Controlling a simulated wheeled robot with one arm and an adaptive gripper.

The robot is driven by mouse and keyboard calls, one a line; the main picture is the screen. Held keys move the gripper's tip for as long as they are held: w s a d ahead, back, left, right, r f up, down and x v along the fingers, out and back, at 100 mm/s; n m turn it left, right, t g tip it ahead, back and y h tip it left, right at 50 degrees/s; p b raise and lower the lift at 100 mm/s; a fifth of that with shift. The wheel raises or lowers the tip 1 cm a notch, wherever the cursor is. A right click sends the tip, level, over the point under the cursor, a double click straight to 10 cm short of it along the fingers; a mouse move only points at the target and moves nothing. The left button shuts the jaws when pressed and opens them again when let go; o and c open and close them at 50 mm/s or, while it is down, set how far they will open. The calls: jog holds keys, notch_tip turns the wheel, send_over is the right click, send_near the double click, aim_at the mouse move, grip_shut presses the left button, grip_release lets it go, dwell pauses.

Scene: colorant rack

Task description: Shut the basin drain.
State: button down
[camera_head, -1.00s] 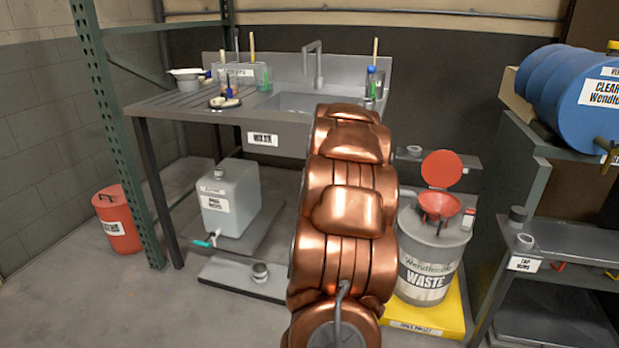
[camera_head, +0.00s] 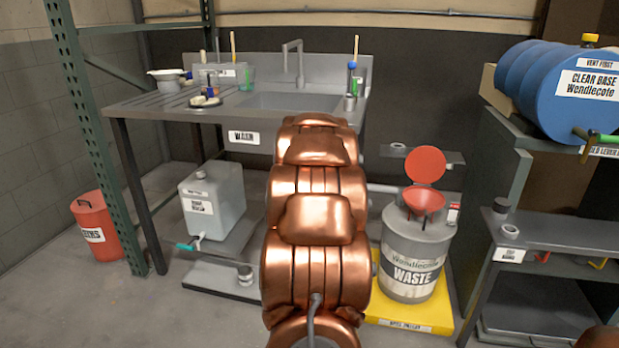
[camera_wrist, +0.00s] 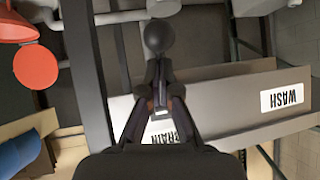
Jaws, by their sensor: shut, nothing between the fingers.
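The basin (camera_head: 275,102) is set into the grey sink bench, under a tall faucet. In the wrist view a label (camera_wrist: 176,126), partly hidden by my fingers, shows letters ending in "RAIN". A dark round knob (camera_wrist: 161,36) stands just beyond my fingertips. My gripper (camera_wrist: 157,78) is shut with nothing in it, its fingertips close together and close to the knob. I cannot tell whether they touch it. In the head view my copper arm hides my gripper, the knob and the drain label. The drain opening is not visible.
A "WASH" label (camera_wrist: 282,97) is on the bench front. A waste drum (camera_head: 412,262) with a red funnel stands right of my arm on a yellow base. A grey canister (camera_head: 213,203) is under the bench. A blue drum (camera_head: 565,95) lies on the right rack. Open floor lies front left.

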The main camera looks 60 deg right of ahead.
jog(key=shift+d+f+t+h+b, duration=0.15)
jog(key=shift+f+t+h+b, duration=0.25)
jog(key=shift+f+h+b, duration=0.4)
jog(key=shift+w+d+r+h+b, duration=0.1)
jog(key=shift+d+h+b, duration=0.15)
jog(key=shift+h+b, duration=0.35)
jog(key=shift+d+n+t+h, duration=0.15)
jog(key=shift+n+t+h, duration=0.15)
jog(key=p+v, duration=0.2)
jog(key=v, duration=1.2)
jog(key=shift+r, duration=0.2)
jog(key=shift+w, duration=0.1)
dwell(0.4)
